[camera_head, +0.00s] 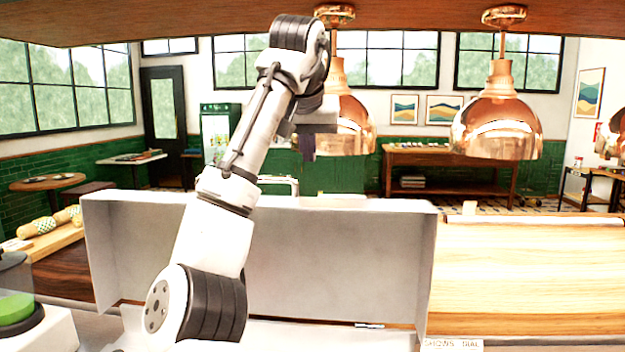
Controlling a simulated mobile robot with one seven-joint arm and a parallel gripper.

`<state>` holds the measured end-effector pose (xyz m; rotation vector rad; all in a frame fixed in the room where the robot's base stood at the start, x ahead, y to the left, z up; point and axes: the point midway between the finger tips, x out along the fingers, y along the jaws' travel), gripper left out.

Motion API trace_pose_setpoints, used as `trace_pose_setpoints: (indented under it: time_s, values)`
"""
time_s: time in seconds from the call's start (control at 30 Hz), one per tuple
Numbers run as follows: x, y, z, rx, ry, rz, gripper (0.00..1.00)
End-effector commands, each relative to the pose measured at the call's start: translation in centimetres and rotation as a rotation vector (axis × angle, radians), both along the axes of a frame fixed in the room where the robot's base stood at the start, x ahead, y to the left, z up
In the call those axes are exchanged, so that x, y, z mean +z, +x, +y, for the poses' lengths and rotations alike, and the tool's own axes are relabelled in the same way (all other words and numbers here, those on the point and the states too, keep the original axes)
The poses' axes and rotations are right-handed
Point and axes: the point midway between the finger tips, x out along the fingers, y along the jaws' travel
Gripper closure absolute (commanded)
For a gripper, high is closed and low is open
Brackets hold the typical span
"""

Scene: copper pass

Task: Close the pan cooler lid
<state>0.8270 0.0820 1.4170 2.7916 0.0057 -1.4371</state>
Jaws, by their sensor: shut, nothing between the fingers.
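The pan cooler lid (340,255) is a wide pale grey panel with side flanges. It stands raised, tilted up at the back of the counter, with its hollow inner face toward me. A pale part of the cooler body (300,338) shows below it at the bottom edge. My arm crosses in front of the lid's left part and hides some of it. My gripper (307,150) is small and dark, pointing down. In the picture it appears above the lid's top edge, apart from it. It is shut and empty.
A light wooden board surface (540,265) lies right of the lid. Copper lamps (497,125) hang from a wooden beam (420,20) above. A small label (452,344) sits at the bottom edge.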

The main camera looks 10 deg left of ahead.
Motion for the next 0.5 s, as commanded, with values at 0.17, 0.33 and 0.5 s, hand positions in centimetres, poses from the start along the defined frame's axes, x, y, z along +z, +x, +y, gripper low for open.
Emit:
trace_pose_setpoints:
  time_s: [0.17, 0.33, 0.5]
  values:
    - [-0.8, 0.7, 0.0, -0.002, -0.001, 0.002, 1.00]
    - [-3.1, 2.3, 0.1, 0.001, 0.000, 0.003, 1.00]
    - [-6.1, 4.5, 0.1, 0.000, 0.000, 0.004, 1.00]
